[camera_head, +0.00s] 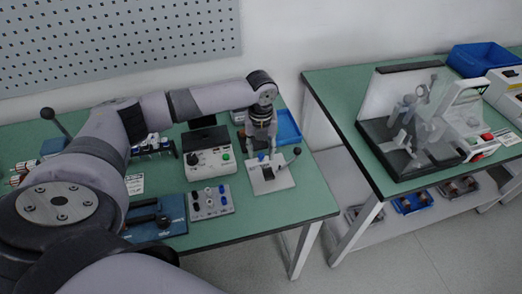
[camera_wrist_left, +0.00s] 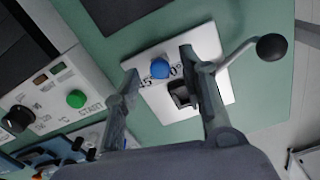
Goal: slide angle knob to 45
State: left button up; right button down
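The angle device is a white plate (camera_head: 279,178) lying on the green table; it also shows in the left wrist view (camera_wrist_left: 157,101). It bears a blue knob (camera_wrist_left: 160,68) beside printed angle marks, partly hidden, and a dark square opening. A lever with a black ball end (camera_wrist_left: 271,47) sticks out from its right side. My left gripper (camera_head: 261,150) points down over the plate. In the left wrist view its two fingers (camera_wrist_left: 158,68) are spread, with the blue knob showing between them; I cannot tell whether either finger touches anything. My right gripper is not in view.
A white control box (camera_head: 208,163) with a green button stands left of the plate. A panel with several knobs (camera_head: 210,202) lies in front of it. A blue tray (camera_head: 288,127) is behind the plate. A second table (camera_head: 345,97) stands to the right across a gap.

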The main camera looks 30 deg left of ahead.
pick_arm(q)
jog(key=shift+f, duration=0.55)
grip_shut()
dwell(0.5)
